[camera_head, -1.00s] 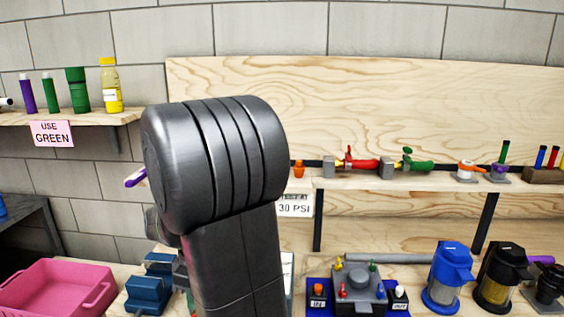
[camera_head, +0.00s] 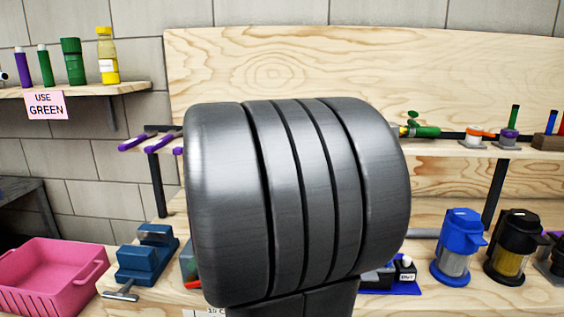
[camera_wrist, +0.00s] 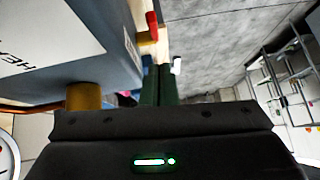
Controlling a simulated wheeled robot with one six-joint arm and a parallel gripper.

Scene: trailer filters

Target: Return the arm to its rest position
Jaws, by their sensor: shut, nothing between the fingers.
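My arm's large dark elbow joint (camera_head: 300,200) fills the middle of the head view and hides much of the bench behind it. My gripper does not show in the head view. In the wrist view my gripper (camera_wrist: 158,72) shows as two dark fingers close together beyond its black housing. It is shut, with nothing held between the fingers. A blue-grey box (camera_wrist: 125,50) with a white label and a brass-coloured stub (camera_wrist: 84,96) is close on the left of the fingers in that view.
A pink bin (camera_head: 45,275) and a blue vise (camera_head: 148,255) stand at the left. Blue (camera_head: 458,245) and black (camera_head: 513,245) filter housings stand at the right. A shelf (camera_head: 70,102) holds bottles. In the wrist view, grey floor (camera_wrist: 215,40) lies right of the fingers.

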